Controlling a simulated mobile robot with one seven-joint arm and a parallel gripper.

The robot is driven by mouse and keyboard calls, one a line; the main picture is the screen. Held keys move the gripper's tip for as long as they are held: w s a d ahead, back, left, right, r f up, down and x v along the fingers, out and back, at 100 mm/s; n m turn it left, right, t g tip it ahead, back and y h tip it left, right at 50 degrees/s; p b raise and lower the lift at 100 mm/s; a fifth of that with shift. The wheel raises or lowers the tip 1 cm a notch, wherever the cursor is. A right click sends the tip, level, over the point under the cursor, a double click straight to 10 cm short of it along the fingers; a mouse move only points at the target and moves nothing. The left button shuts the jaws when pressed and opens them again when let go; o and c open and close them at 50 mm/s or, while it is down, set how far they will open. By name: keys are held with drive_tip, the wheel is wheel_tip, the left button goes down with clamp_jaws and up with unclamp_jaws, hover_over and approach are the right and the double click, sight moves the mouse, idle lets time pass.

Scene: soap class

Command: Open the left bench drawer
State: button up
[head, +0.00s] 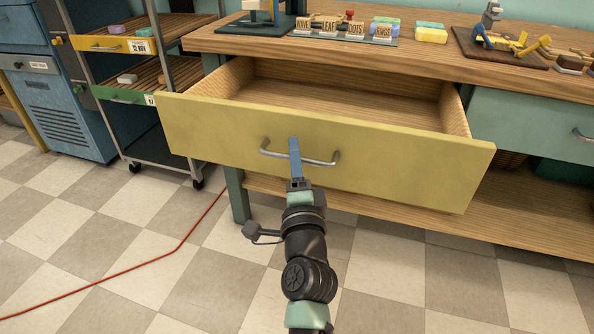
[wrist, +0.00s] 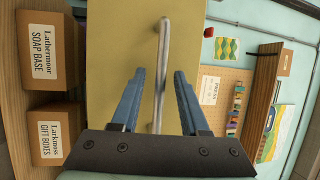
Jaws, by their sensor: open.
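The left bench drawer (head: 320,145) has a yellow front and is pulled well out of the wooden bench. Its inside shows as bare wood and looks empty. A metal bar handle (head: 318,161) runs across its front. My gripper (head: 295,145) is at the handle, in front of the drawer. In the wrist view the two blue fingers of my gripper (wrist: 158,90) are apart, with the handle (wrist: 160,75) passing between them. I cannot tell whether either finger touches the bar. The yellow front (wrist: 125,60) also fills the middle of the wrist view.
The bench top (head: 420,55) carries stamps, soap bars and tools. A closed green drawer (head: 535,125) is at the right. A wheeled rack (head: 140,90) and a blue cabinet (head: 55,95) stand at the left. A red cable (head: 150,262) lies on the open checkered floor.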

drive_tip(key=v, duration=1.3)
